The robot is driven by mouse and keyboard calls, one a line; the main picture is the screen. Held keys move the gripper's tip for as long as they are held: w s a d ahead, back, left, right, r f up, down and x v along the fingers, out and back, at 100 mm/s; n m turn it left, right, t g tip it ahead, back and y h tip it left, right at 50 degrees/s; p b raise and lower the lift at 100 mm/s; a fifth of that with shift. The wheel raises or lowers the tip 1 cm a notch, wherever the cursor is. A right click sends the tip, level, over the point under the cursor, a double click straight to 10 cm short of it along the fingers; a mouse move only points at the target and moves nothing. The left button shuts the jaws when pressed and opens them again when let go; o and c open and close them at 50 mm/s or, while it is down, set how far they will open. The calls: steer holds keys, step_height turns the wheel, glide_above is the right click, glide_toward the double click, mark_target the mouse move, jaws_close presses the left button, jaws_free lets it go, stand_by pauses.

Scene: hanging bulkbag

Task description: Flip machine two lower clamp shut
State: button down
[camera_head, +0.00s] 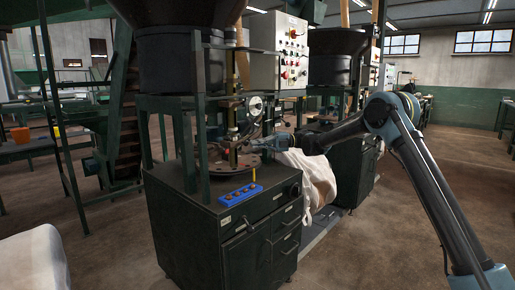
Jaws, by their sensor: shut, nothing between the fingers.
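The nearer dark green machine (224,235) stands in the middle of the head view, with a round metal turntable (248,165) on its cabinet top. A small upright metal fitting (233,150) stands above the turntable; I cannot tell whether it is the lower clamp or how the clamp is set. My arm reaches in from the right, and my gripper (258,146) is at the right side of this fitting, just above the turntable. The gripper is small in view and its fingers look shut and empty. I cannot tell whether it touches the fitting.
Green posts (203,130) flank the work area. White bags (311,174) are behind the cabinet at right, beside a second machine (352,165). A white sack (33,262) lies at front left.

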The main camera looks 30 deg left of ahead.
steer(key=shift+w+a, duration=0.6)
steer(key=shift+a, duration=0.05)
steer(key=shift+w+a, duration=0.1)
steer(key=shift+w, duration=0.05)
